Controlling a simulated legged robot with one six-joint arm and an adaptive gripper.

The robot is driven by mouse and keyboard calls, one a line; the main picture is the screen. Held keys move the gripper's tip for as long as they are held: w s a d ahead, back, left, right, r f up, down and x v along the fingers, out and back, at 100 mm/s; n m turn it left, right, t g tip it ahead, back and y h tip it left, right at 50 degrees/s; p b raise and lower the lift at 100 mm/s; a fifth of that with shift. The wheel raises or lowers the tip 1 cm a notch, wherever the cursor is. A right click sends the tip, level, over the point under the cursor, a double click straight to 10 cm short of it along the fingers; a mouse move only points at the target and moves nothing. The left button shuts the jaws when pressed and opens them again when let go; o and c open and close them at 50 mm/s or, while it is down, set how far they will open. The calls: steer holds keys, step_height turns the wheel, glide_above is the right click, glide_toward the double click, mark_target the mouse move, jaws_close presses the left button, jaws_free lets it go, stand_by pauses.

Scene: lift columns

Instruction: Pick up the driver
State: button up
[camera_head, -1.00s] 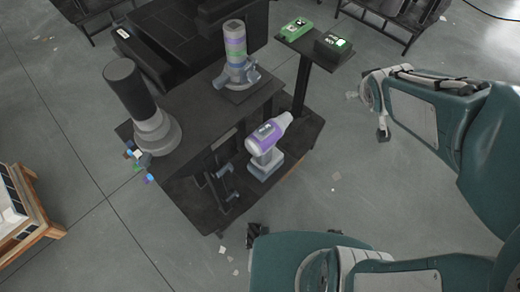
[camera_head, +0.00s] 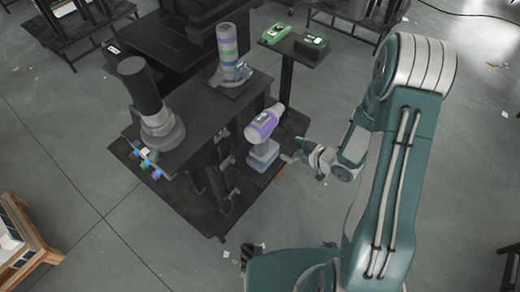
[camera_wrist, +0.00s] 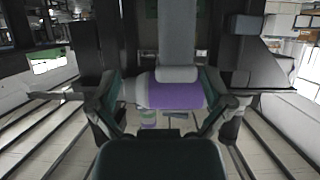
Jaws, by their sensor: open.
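The driver (camera_head: 264,124) has a purple and pale grey body and sits upright on a grey base at the right side of the dark column stand. In the wrist view the driver (camera_wrist: 178,94) lies crosswise, in line with the space between my fingers. My gripper (camera_head: 290,158) is open and empty, just right of the driver and near its lower part. The head view shows a small gap between them. Exact depth between fingertips and driver is hard to tell.
A dark cylinder on a grey base (camera_head: 158,125) and a banded column (camera_head: 228,50) stand on the dark bench. Green devices (camera_head: 275,33) rest on a small stand behind. A wooden-framed piece (camera_head: 22,235) is at the lower left. Open floor lies at the right.

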mark_target(267, 145)
steer(key=shift+y, duration=0.3)
steer(key=a+f, duration=0.1)
steer(key=w+a, duration=0.1)
steer(key=a, duration=0.1)
steer(key=w+a+f, duration=0.1)
steer(key=shift+a+f, duration=0.3)
steer(key=x, duration=0.5)
steer(key=shift+a+r, duration=0.15)
steer(key=shift+a, duration=0.4)
steer(key=shift+d+r, duration=0.1)
steer(key=c, duration=1.3)
